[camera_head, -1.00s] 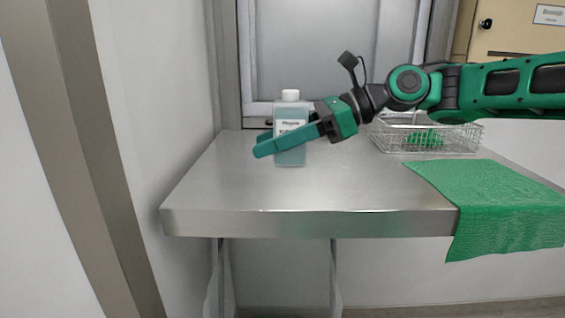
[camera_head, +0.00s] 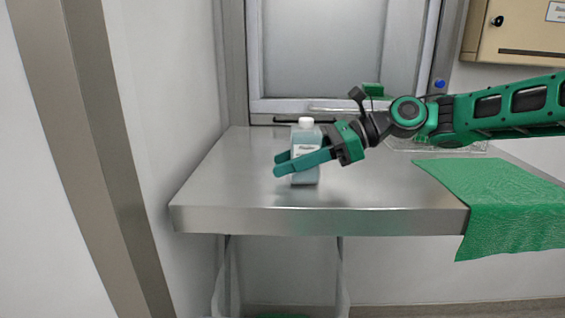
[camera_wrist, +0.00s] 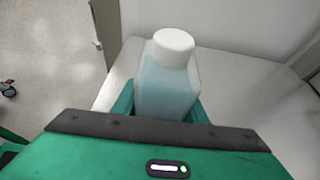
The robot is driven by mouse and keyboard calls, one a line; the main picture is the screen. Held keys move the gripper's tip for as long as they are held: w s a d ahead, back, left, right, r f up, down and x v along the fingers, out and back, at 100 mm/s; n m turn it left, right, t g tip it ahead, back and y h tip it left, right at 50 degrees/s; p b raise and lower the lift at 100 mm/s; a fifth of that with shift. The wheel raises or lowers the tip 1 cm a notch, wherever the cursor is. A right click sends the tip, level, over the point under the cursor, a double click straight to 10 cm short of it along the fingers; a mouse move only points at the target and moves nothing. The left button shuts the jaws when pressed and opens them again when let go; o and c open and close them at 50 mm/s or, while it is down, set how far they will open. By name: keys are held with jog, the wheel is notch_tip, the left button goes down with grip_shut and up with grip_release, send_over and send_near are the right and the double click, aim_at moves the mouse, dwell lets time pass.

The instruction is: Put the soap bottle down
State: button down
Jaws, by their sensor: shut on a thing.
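The soap bottle (camera_head: 306,136) is a clear, pale blue bottle with a white cap and a label. It stands upright at the left part of the steel table (camera_head: 240,185), and its base looks at or very near the tabletop; I cannot tell if it touches. My gripper (camera_head: 295,162) is shut on the bottle from the right, with green fingers on either side of its body. In the wrist view the bottle (camera_wrist: 168,85) sits between the fingers, cap toward the top; its lower part is hidden behind the gripper housing.
A green cloth (camera_head: 500,195) hangs over the table's right front edge. A wire basket (camera_head: 400,144) stands behind my arm, partly hidden. A closed hatch window (camera_head: 320,50) is behind the table. The table's left and front areas are clear.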

jog(key=shift+f, duration=0.15)
jog(key=c, duration=1.1)
grip_release()
jog(key=shift+d, duration=0.1)
